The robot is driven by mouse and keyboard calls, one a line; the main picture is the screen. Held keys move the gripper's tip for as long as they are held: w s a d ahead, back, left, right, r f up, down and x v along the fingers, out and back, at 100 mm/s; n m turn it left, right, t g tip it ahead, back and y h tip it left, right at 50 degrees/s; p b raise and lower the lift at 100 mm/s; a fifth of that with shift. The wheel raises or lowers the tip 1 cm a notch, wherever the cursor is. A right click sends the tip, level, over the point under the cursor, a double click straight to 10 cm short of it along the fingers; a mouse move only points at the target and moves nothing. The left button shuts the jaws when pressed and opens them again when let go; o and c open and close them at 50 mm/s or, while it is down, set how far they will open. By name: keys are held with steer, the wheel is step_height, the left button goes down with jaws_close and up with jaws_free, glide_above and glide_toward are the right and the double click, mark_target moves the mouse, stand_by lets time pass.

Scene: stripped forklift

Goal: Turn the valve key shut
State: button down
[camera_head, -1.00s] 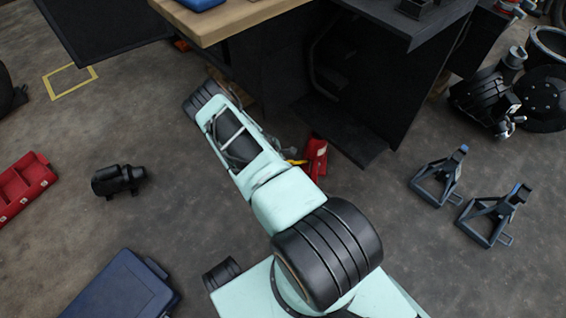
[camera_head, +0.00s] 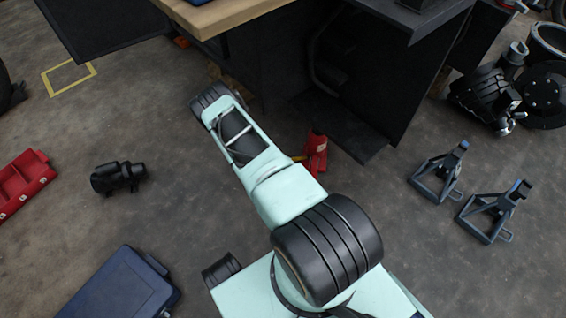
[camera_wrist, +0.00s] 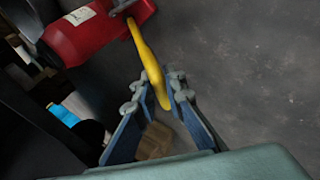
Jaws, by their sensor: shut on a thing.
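The yellow valve key (camera_wrist: 146,52) shows in the wrist view, attached at its upper end to a red cylinder-like body (camera_wrist: 88,35) with a pale label. My gripper (camera_wrist: 160,90) is shut on the lower end of the key, with its blue-grey fingers on either side. In the head view the red body (camera_head: 316,155) stands on the floor beside the dark bench base, and a bit of the yellow key (camera_head: 298,158) shows to its left. My arm hides most of the key and all of my gripper there.
A dark forklift frame or bench (camera_head: 345,120) with a wooden top (camera_head: 225,14) stands close behind. Two jack stands (camera_head: 440,172) are at the right. A black motor-like part (camera_head: 118,177), a red tray (camera_head: 22,182) and a blue case (camera_head: 122,288) lie at the left.

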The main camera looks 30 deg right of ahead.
steer(key=shift+a+f+m+t, duration=0.15)
steer(key=shift+m+t, duration=0.15)
steer(key=shift+m, duration=0.4)
steer(key=shift+h, duration=0.3)
steer(key=c, duration=2)
jaws_free()
steer(key=shift+o, duration=0.2)
steer(key=v, duration=0.7)
steer(key=shift+s+r, duration=0.2)
steer(key=shift+r, duration=0.1)
steer(key=shift+a, duration=0.1)
